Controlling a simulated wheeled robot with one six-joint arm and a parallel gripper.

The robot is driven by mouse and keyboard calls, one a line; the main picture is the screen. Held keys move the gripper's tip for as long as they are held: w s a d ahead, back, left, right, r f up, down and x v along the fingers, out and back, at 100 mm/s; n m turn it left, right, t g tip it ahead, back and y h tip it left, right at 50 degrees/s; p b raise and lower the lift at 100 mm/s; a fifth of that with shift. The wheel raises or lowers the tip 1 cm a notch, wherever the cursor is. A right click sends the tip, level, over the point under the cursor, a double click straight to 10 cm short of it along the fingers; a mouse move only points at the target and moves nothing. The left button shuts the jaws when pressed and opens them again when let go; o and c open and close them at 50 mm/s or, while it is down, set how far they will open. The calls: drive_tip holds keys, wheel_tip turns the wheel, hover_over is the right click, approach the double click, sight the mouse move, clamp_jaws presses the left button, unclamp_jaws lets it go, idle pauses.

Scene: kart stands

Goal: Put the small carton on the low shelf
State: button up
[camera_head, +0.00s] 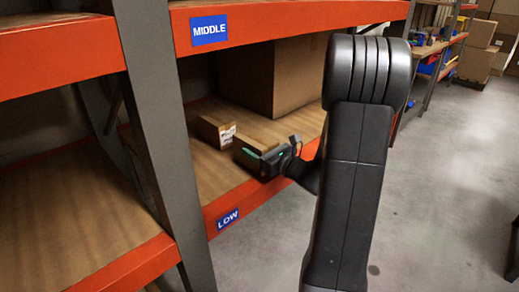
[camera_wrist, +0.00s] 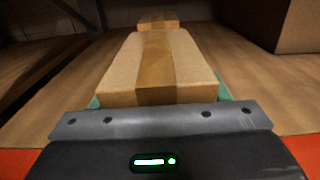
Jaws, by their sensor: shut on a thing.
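The small carton (camera_head: 247,147) is a brown box held in my gripper (camera_head: 264,156) at the front of the low shelf (camera_head: 211,178). In the wrist view the carton (camera_wrist: 150,68) fills the space between the green finger pads, with a tape strip along its top. It is over the shelf's brown board, inside the orange front edge. I cannot tell whether its underside touches the board. A blue LOW sign (camera_head: 228,218) marks the shelf.
Another small carton with a white label (camera_head: 214,131) stands just behind the held one. A large box (camera_head: 283,80) stands farther back on the right. A grey upright (camera_head: 158,130) is at left, and the orange MIDDLE beam (camera_head: 280,25) is above. Bare board lies left of the carton.

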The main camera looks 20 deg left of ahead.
drive_tip(key=shift+f, duration=0.2)
drive_tip(key=o, duration=1.4)
drive_tip(key=shift+r, duration=0.1)
drive_tip(key=shift+r, duration=0.25)
drive_tip(key=v, duration=1.2)
drive_tip(key=shift+s+f+p, duration=0.1)
drive_tip(key=shift+f+p, duration=0.05)
drive_tip(key=shift+p, duration=0.15)
